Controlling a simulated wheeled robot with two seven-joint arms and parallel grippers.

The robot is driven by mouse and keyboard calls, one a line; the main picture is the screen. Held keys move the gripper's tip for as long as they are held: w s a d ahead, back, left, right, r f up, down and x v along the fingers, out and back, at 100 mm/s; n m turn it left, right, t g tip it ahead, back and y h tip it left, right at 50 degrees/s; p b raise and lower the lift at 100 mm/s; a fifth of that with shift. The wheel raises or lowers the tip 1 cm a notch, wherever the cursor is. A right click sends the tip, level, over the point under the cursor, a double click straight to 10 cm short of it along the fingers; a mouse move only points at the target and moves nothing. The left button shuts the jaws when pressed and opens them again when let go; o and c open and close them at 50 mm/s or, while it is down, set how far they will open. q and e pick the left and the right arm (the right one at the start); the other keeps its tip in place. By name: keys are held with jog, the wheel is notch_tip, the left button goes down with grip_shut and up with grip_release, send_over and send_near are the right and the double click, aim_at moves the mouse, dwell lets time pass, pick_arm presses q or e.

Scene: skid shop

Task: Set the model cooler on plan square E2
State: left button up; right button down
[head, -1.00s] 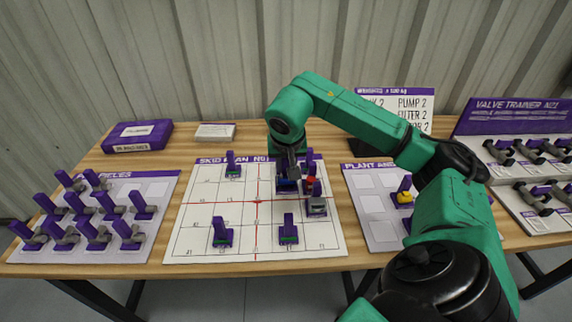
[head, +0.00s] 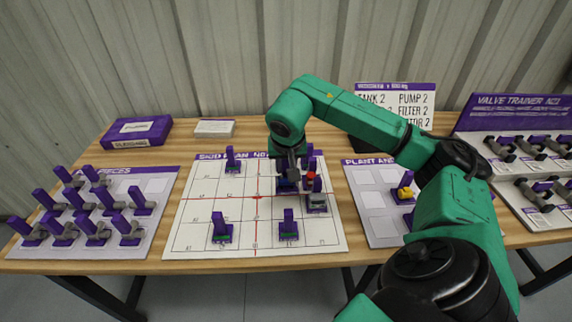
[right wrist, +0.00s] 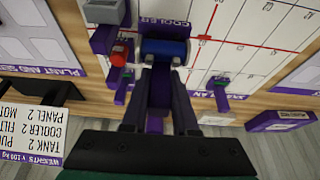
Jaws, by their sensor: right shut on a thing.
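The model cooler is a blue block with a purple label reading COOLER, and it shows best in the right wrist view (right wrist: 163,48). In the head view the cooler (head: 287,186) is over the plan board (head: 195,215), right of the red upright line and behind the red cross line. My right gripper (head: 291,168) points down and is shut on the cooler's purple handle. Whether the cooler touches the board I cannot tell. The square label under it is hidden. My left gripper is not in view.
A red-topped piece (head: 310,178) and a grey-topped piece (head: 317,202) stand close to the right of the cooler. Purple-handled pieces stand at the board's front (head: 288,228), front left (head: 221,231) and back left (head: 232,162). The board's left middle is clear.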

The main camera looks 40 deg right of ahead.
aim_at(286, 176)
jog(key=shift+f+b, duration=1.15)
jog(key=shift+f, duration=0.7)
jog(key=shift+f+b, duration=1.2)
jog(key=shift+f, duration=0.55)
jog(key=shift+f+b, duration=0.45)
jog(key=shift+f, duration=0.25)
jog(key=c, duration=0.6)
grip_release()
jog(key=shift+r+p, duration=0.6)
jog(key=shift+r, duration=0.05)
